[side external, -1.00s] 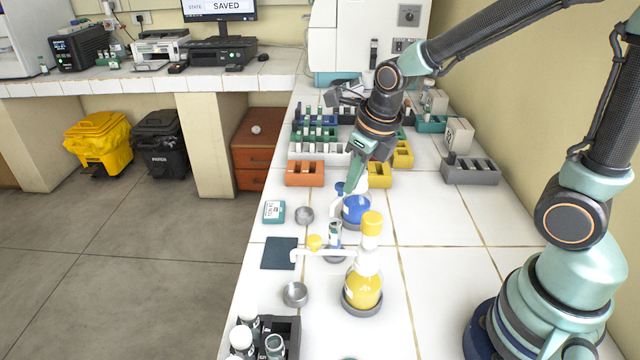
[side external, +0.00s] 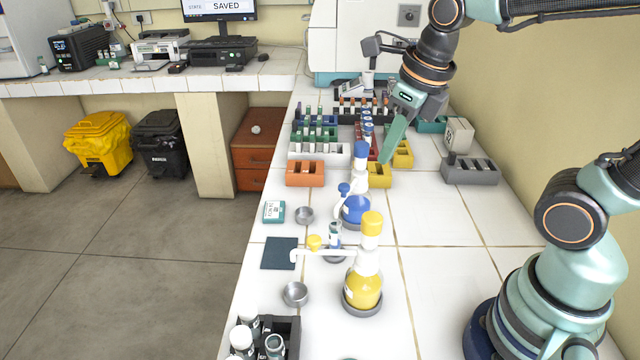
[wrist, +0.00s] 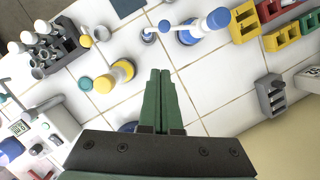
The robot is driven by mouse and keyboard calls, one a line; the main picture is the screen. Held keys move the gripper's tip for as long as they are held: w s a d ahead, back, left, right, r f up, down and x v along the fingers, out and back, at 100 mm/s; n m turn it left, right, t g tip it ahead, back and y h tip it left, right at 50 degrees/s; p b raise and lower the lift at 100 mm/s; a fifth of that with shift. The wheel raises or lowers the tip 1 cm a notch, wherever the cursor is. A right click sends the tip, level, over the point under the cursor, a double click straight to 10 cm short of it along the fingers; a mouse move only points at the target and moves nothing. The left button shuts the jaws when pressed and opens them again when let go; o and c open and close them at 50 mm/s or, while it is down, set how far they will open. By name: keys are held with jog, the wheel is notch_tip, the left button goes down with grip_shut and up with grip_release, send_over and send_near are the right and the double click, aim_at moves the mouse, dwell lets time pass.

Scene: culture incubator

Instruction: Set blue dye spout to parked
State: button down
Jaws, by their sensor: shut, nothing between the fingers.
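The blue dye bottle (side external: 356,210) stands upright on the white bench, with a tall blue cap (side external: 361,150). Its white spout (side external: 338,207) with a blue knob (side external: 344,188) angles toward the front left, near a small labelled vial (side external: 335,234). The wrist view shows the bottle (wrist: 189,37), and its spout (wrist: 178,24) reaching left to the vial (wrist: 148,35). My gripper (side external: 385,160) has green fingers shut and empty, raised behind and right of the blue cap. Its closed tips show in the wrist view (wrist: 160,72), apart from the bottle.
Small metal bowls (side external: 295,294) sit at left. An orange rack (side external: 304,173) and a yellow rack (side external: 378,181) stand behind. Bench to the right (side external: 435,215) is clear.

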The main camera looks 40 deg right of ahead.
jog(key=n, duration=1.1)
jog(key=d+n+t, duration=0.1)
jog(key=n, duration=1)
jog(key=s+n+t, duration=0.1)
jog(key=n, duration=0.9)
jog(key=shift+d+r+n, duration=0.3)
jog(key=shift+r+n, duration=0.1)
jog(key=c, duration=1.4)
grip_release()
jog(key=shift+n, duration=0.3)
jog(key=o, duration=0.6)
jog(key=shift+o, duration=0.7)
jog(key=shift+w+r, duration=0.25)
jog(key=r+m+g, duration=0.1)
jog(key=m+g, duration=0.3)
jog(key=g, duration=0.1)
send_over(344, 185)
notch_tip(344, 185, down, 12)
jog(key=shift+f, duration=0.1)
